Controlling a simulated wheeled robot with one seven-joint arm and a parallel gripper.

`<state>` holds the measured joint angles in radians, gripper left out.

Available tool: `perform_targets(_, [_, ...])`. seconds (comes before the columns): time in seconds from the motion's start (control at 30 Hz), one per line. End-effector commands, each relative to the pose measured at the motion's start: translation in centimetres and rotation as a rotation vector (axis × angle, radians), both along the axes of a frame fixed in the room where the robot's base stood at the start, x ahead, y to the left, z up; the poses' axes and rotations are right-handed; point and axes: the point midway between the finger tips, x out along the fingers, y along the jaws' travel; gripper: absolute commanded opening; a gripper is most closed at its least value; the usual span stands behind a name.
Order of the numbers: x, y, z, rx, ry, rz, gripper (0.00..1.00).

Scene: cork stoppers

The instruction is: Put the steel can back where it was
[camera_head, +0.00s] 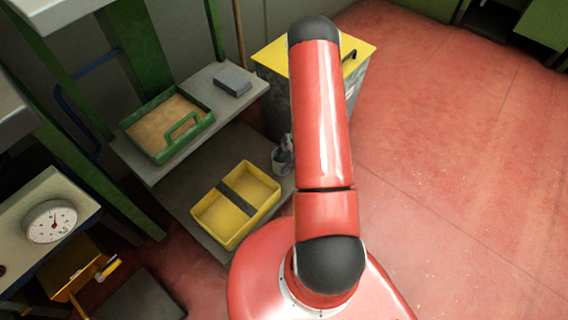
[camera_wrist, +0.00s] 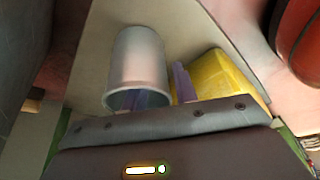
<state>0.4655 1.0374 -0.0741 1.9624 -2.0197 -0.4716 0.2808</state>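The steel can (camera_wrist: 138,58) is a plain grey cylinder in the wrist view, its open rim towards my gripper. One finger of my gripper (camera_wrist: 166,92) shows inside the can's mouth and the other stands just outside its right wall. The fingers straddle the wall; whether they press on it I cannot tell. In the head view the can (camera_head: 279,163) is small, at the right end of the low grey shelf (camera_head: 208,178), partly hidden by my gripper and arm. I cannot tell whether it rests on the shelf or hangs just above it.
A yellow divided tray (camera_head: 207,212) is on the low shelf, close to the can. Above are a green tray (camera_head: 142,145) and a grey block (camera_head: 233,80). A yellow-topped cabinet (camera_head: 272,58) stands behind. A dial scale (camera_head: 51,222) is at left. The red floor at right is clear.

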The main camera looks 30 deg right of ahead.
Motion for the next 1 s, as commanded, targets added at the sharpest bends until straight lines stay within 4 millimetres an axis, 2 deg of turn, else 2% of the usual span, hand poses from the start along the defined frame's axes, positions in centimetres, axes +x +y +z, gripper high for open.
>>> perform_targets(0.17, [0.0,0.0,0.3,0.0,-0.001,0.0,0.28])
perform_targets(0.27, [0.0,-0.4,1.3,-0.003,-0.002,0.0,0.28])
perform_targets(0.7, [-1.0,-3.3,9.5,-0.002,-0.003,0.001,0.28])
perform_targets(0.9, [-1.1,-4.0,11.4,-0.004,-0.005,-0.002,0.28])
perform_targets(1.0, [0.2,-4.2,12.9,-0.033,-0.05,-0.029,0.28])
